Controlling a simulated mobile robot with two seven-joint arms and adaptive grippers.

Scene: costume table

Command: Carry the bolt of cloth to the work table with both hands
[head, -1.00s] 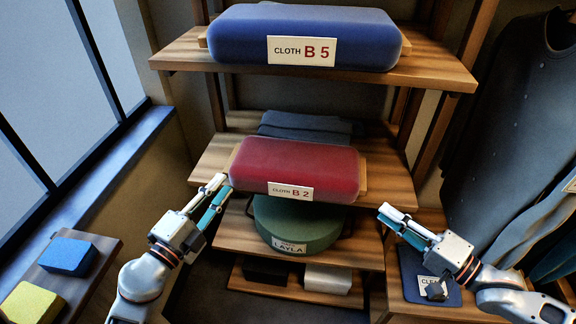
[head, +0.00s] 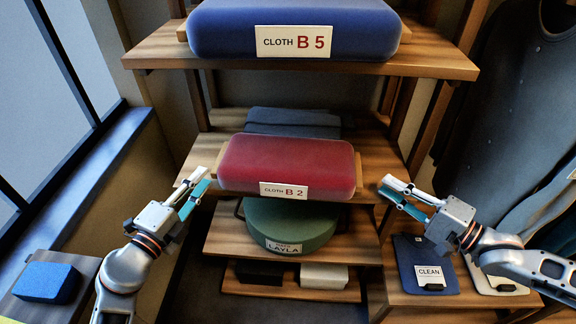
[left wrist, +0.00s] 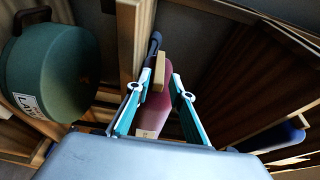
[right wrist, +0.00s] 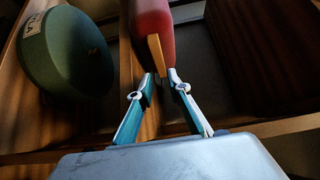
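The red bolt labelled CLOTH B 2 (head: 288,160) lies on the middle shelf (head: 375,160), with wooden ends. A blue bolt labelled CLOTH B 5 (head: 215,35) lies on the shelf above. My left gripper (head: 197,186) is open and empty, just left of the red bolt; in the left wrist view the red bolt (left wrist: 185,90) and its wooden end (left wrist: 159,72) show between and beyond its fingers. My right gripper (head: 396,188) is open and empty, right of the bolt; in the right wrist view the wooden end (right wrist: 157,55) lies ahead of its fingertips. I cannot make out the work table.
A green round box labelled LAYLA (head: 290,223) sits on the shelf below. Folded dark cloth (head: 292,121) lies behind the red bolt. A low surface at right holds a blue item labelled CLEAN (head: 425,262). A blue block (head: 47,283) is at lower left, by the window.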

